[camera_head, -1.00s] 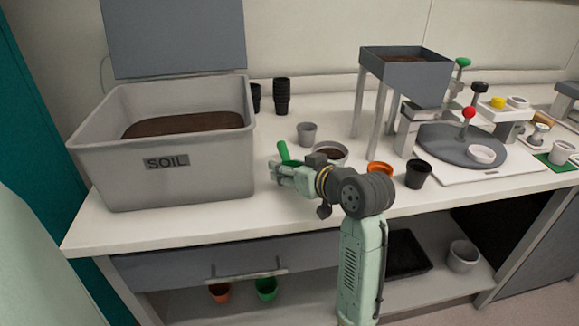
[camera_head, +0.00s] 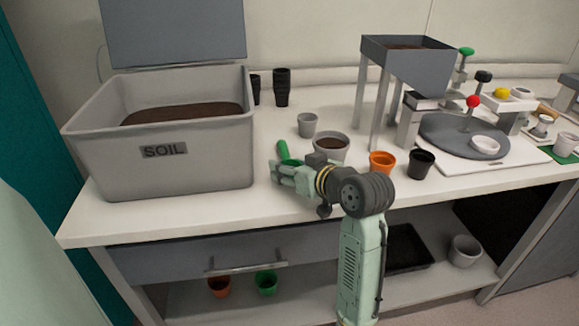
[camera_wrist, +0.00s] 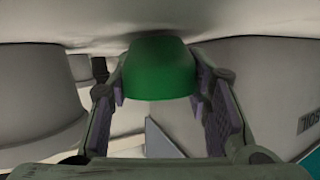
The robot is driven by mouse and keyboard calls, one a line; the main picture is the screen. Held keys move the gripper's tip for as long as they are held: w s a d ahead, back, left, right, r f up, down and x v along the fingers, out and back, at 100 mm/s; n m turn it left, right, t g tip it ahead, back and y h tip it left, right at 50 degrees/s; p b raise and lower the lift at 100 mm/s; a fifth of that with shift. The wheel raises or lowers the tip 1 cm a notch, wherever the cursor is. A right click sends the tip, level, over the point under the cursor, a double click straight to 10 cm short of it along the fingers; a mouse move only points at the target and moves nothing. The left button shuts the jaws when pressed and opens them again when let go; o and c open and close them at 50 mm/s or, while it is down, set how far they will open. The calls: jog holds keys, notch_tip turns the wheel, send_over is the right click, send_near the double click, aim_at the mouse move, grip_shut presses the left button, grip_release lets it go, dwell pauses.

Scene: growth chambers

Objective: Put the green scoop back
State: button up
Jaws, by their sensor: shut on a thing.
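The green scoop (camera_head: 284,151) shows in the head view just beyond my gripper (camera_head: 279,172), on the counter right of the soil bin. In the wrist view its rounded green part (camera_wrist: 160,70) sits between the two fingers of my gripper (camera_wrist: 160,88), which are closed on it. The scoop's lower part is hidden by the gripper in the head view. The grey bin marked SOIL (camera_head: 160,172) holds dark soil and stands on the left of the counter.
A soil-filled grey pot (camera_head: 331,152), an orange pot (camera_head: 382,163) and a black pot (camera_head: 421,163) stand right of my gripper. An empty grey pot (camera_head: 307,125) is behind. A raised grey tray on legs (camera_head: 408,62) stands further back. The counter's front edge (camera_head: 220,219) is close.

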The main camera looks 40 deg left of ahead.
jog(key=shift+f, duration=0.2)
jog(key=o, duration=1.4)
jog(key=shift+c, duration=0.2)
